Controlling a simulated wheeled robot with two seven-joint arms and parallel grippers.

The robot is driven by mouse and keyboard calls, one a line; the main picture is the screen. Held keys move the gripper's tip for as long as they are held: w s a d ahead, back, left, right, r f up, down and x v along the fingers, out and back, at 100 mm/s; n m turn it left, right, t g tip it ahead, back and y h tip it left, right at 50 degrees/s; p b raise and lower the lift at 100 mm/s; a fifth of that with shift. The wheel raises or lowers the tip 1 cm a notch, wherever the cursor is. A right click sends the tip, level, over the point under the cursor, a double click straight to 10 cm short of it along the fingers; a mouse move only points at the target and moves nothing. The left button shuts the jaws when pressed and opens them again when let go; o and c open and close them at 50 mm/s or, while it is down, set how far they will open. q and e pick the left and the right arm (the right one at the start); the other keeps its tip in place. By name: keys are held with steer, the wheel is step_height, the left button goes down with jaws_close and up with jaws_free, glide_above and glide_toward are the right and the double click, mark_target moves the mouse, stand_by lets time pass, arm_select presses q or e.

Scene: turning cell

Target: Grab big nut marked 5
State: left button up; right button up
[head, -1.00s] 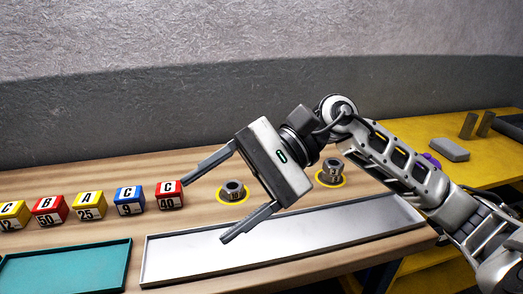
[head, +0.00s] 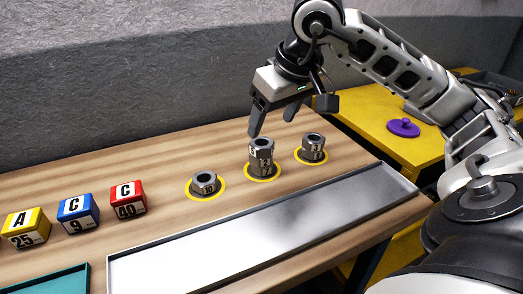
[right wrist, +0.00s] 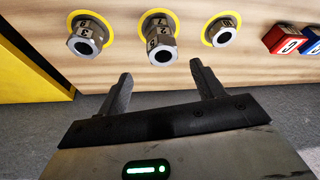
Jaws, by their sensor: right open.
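Steel nuts stand on three yellow rings. A single nut (head: 204,183) sits at the left, a taller stack (head: 261,157) in the middle, and a shorter stack (head: 312,148) at the right. The markings are small; I cannot clearly read a 5. In the right wrist view the middle stack (right wrist: 161,42) stands between the short stack (right wrist: 87,38) and the single nut (right wrist: 222,32). My right gripper (head: 274,114) is open and empty, fingers pointing down, just above and beside the middle stack's top. In the right wrist view its fingertips (right wrist: 161,75) are apart, short of that stack. My left gripper is out of view.
A long grey tray (head: 255,238) lies along the bench front. Lettered blocks, including a red one (head: 129,199), stand at the left near a teal tray (head: 45,282). A yellow table (head: 385,112) with a purple knobbed piece (head: 403,127) is at the right.

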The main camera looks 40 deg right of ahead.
mark_target(262, 143)
steer(key=shift+a+x, duration=0.15)
steer(key=shift+x, duration=1.4)
steer(key=shift+a+x, duration=0.1)
steer(key=shift+x, duration=1.45)
steer(key=c, duration=1.2)
